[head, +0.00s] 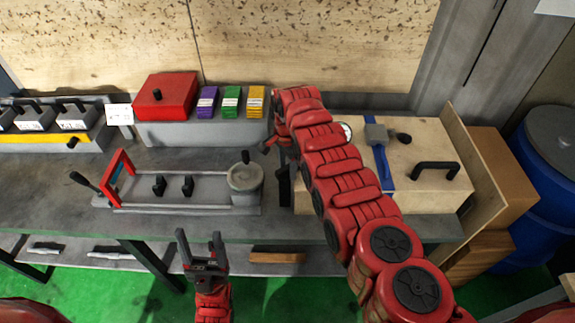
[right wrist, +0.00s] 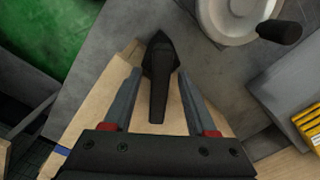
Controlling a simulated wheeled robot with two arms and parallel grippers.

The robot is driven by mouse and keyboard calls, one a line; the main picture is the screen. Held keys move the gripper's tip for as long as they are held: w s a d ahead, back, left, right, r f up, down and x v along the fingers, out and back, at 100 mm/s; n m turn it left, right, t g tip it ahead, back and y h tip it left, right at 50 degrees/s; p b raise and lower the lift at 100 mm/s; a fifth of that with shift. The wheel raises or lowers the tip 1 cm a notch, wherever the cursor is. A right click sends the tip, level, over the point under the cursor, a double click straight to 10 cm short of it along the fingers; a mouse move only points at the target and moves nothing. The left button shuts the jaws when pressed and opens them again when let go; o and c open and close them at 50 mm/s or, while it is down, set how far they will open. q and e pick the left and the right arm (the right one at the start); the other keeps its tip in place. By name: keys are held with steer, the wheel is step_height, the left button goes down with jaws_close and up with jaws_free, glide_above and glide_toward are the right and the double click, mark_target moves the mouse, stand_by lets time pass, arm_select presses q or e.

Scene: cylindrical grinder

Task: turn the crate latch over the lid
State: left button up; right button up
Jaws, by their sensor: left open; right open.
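The wooden crate (head: 432,192) stands at the right of the bench, its lid bearing a black handle (head: 435,169). Its pale wood also shows in the right wrist view (right wrist: 92,108). The black crate latch (right wrist: 158,72) is at the crate's edge in the right wrist view, pointed at its far end. My right gripper (right wrist: 160,88) is open, with a finger on each side of the latch and a visible gap at each side. In the head view my right arm hides much of this area. My left gripper (head: 200,237) is open and empty before the bench front.
A fixture with a red frame (head: 118,173) and a round grey pot (head: 245,178) stands left of the crate. Behind are a red box (head: 165,96) and coloured blocks (head: 231,102). A blue strap with a grey clamp (head: 377,134) lies across the lid. A blue barrel (head: 550,150) stands far right.

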jaws_close()
stand_by(0.3)
stand_by(1.1)
